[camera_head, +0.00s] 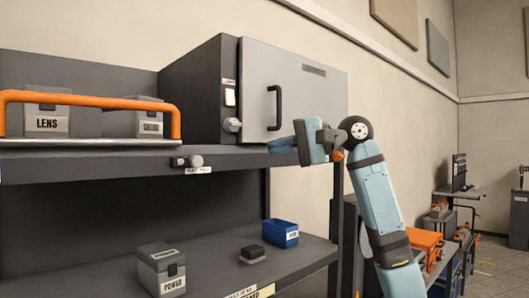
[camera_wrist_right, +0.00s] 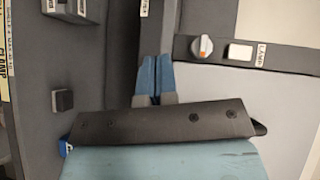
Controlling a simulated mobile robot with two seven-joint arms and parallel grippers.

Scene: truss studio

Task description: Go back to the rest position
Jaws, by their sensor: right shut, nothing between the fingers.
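My right gripper (camera_head: 282,145) is at the front edge of the upper shelf, just below and in front of the grey cabinet door (camera_head: 312,90). Its blue fingers are together with nothing between them; they also show in the right wrist view (camera_wrist_right: 155,75). My right arm reaches up from the lower right with its elbow bent. Whether the fingers touch the shelf edge cannot be told. The cabinet door is shut, with a dark handle (camera_head: 275,106). My left gripper is not in view.
The upper shelf (camera_head: 230,158) carries an orange-handled tray (camera_head: 90,99) with a LENS box. The lower shelf (camera_head: 215,280) holds a POWER box (camera_head: 162,270), a black block (camera_head: 252,253) and a blue bin (camera_head: 284,233). Carts and an orange case (camera_head: 424,241) stand at right.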

